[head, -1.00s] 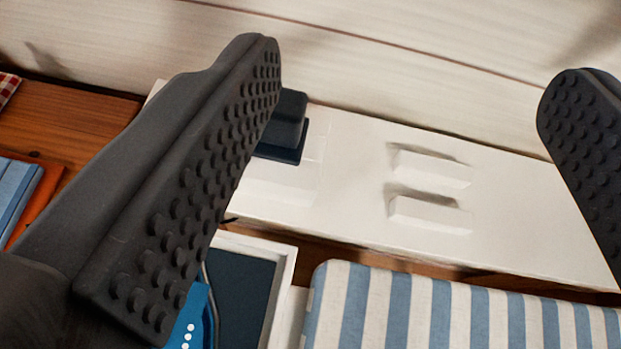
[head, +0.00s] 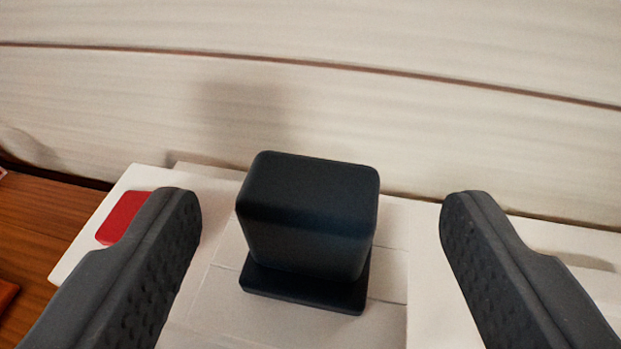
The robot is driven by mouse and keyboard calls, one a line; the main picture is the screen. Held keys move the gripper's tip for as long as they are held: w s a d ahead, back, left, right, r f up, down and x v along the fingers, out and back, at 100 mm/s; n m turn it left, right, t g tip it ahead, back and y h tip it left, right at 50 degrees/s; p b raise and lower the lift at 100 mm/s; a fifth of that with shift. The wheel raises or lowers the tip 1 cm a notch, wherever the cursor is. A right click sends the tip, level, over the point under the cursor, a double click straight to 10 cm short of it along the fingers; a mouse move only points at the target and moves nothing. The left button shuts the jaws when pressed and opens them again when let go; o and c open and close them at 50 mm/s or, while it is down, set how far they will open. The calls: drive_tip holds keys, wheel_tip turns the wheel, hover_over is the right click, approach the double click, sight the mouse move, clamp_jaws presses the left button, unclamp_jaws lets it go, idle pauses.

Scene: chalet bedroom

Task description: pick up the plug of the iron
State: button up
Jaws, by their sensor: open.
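The plug (head: 308,215) is a dark, rounded block on a flat dark base. It sits upright on the white power strip (head: 225,318), in the middle of the head view. My gripper (head: 320,215) is open, with one dark finger to the left of the plug and one to the right. There is a gap on both sides, and neither finger appears to touch the plug. The iron is not in view, and no cord shows from the plug.
A red switch (head: 123,217) is on the left end of the white strip, partly behind my left finger. A pale plank wall (head: 420,130) stands close behind the plug. Brown wood (head: 40,215) shows at the far left.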

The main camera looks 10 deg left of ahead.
sight(312, 173)
drive_tip(key=x, duration=0.4)
drive_tip(key=shift+a+f+b, duration=0.25)
drive_tip(key=shift+f+b, duration=0.15)
drive_tip(key=shift+w+a+f, duration=0.1)
drive_tip(key=shift+w, duration=0.6)
drive_tip(key=shift+c, duration=0.4)
drive_tip(key=c, duration=1)
